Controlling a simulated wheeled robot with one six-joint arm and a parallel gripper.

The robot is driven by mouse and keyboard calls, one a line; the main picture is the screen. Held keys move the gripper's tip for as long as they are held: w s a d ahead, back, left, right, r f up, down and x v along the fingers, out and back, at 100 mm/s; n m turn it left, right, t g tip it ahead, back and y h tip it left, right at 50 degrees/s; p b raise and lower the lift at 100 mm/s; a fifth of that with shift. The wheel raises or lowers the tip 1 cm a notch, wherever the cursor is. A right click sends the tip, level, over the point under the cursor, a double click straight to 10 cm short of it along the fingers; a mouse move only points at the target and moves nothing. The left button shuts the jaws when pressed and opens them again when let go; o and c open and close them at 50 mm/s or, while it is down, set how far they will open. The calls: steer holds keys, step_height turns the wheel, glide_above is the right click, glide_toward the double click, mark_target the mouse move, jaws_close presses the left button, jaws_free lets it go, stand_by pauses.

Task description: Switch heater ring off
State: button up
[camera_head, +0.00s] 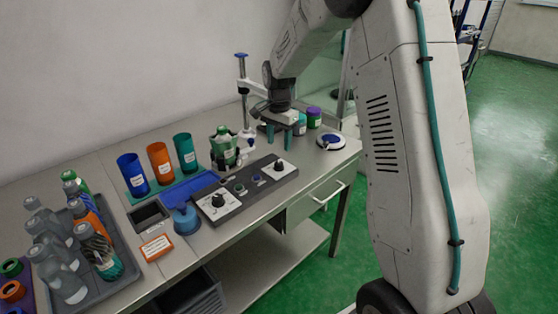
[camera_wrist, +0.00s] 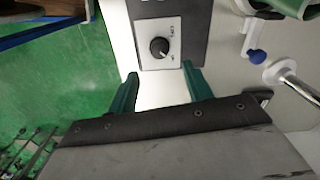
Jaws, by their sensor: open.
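A dark control panel (camera_head: 245,188) lies on the bench with a black knob on a white plate at each end, the right knob (camera_head: 279,166) and the left knob (camera_head: 218,200). Small round buttons sit between them. My gripper (camera_head: 279,143) is open and empty, above the bench just behind the right end of the panel. In the wrist view a black knob (camera_wrist: 159,47) on its white plate lies just beyond my open fingertips (camera_wrist: 160,74), not between them. The plate's lettering is too small to read. A green-and-white bottle (camera_head: 224,147) stands behind the panel.
Blue, orange and teal cups (camera_head: 159,162) stand at the back. A tray of bottles (camera_head: 108,275) is at the left. A round white-and-blue device (camera_head: 330,141) and small jars (camera_head: 313,117) are at the right. A post (camera_head: 242,85) rises beside my arm.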

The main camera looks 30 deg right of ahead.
mark_target(279, 163)
steer(key=shift+f, duration=0.25)
steer(key=shift+m, duration=0.3)
step_height(279, 163, down, 8)
steer(key=shift+r, duration=0.25)
steer(key=c, duration=1)
